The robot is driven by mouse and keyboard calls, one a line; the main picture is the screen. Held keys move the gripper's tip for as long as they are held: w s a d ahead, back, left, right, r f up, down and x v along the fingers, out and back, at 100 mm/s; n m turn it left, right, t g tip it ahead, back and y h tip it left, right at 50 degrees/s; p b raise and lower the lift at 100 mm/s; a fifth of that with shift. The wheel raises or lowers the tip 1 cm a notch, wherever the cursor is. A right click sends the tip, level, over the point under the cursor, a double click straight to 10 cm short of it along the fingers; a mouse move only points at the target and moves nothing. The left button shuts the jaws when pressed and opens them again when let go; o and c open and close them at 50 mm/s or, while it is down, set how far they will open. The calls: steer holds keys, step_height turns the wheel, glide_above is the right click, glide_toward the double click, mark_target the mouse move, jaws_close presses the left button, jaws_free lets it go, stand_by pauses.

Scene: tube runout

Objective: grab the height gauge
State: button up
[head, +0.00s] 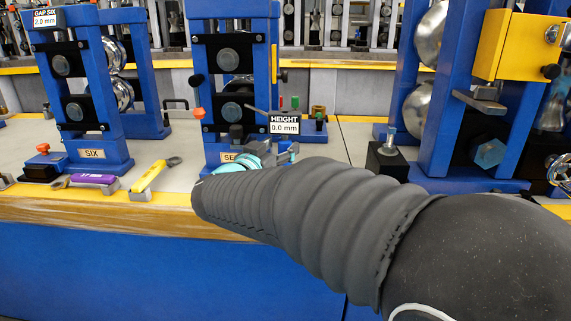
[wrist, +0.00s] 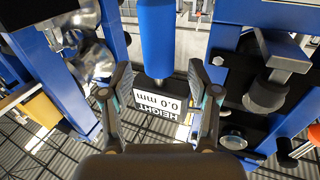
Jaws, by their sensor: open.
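The height gauge shows by its white and black display (head: 285,124), marked HEIGHT 0.0 mm, in front of the blue roll stand (head: 235,60) in the head view. In the wrist view the display (wrist: 160,106) is upside down. My gripper (wrist: 162,92) is open there, one finger on each side of the display, with no visible grip on it. I cannot tell whether the fingers touch it. In the head view my gripper (head: 268,155) is just below the display, partly hidden by my arm. The rest of the gauge's body is not clear.
A blue post (wrist: 157,35) stands just beyond the fingers. A yellow tool (head: 150,178) and a purple one (head: 95,180) lie at the bench's front edge left. Stand SIX (head: 90,100) is left, and a large blue frame (head: 445,120) with a yellow box (head: 505,45) is right.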

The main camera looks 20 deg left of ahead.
steer(key=w, duration=0.3)
steer(key=shift+d, duration=0.25)
jaws_close()
steer(key=shift+r, duration=0.15)
